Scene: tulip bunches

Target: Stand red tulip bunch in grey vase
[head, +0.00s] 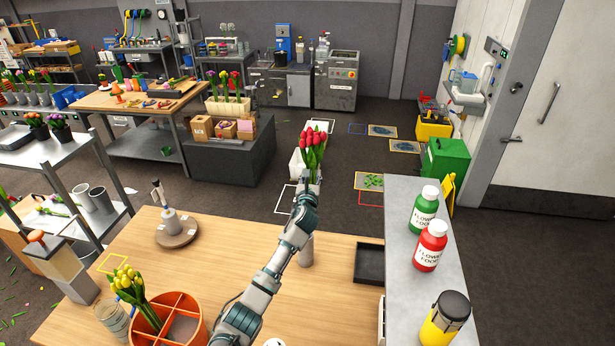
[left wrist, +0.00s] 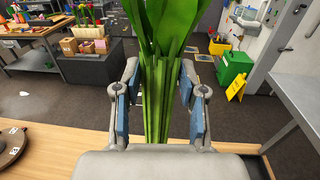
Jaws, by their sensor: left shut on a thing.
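The red tulip bunch (head: 314,138) is upright, blooms up, in the middle of the head view. My left gripper (head: 307,188) is shut on its green stems, which show between the blue finger pads in the left wrist view (left wrist: 160,75). The blooms are out of the left wrist view. A grey cylinder (head: 306,252), which looks like the grey vase, stands on the wooden table behind my left forearm. My arm hides part of it, and its opening is not clear. The bunch is held above and beyond it. My right gripper is not in view.
An orange divided pot (head: 202,325), yellow tulips (head: 130,286) and a glass jar (head: 114,318) are at the front left. A turntable (head: 177,238) stands behind them. A black tray (head: 369,275) lies at right, beside a raised grey counter (head: 400,230) with bottles. Bare wood lies left of my arm.

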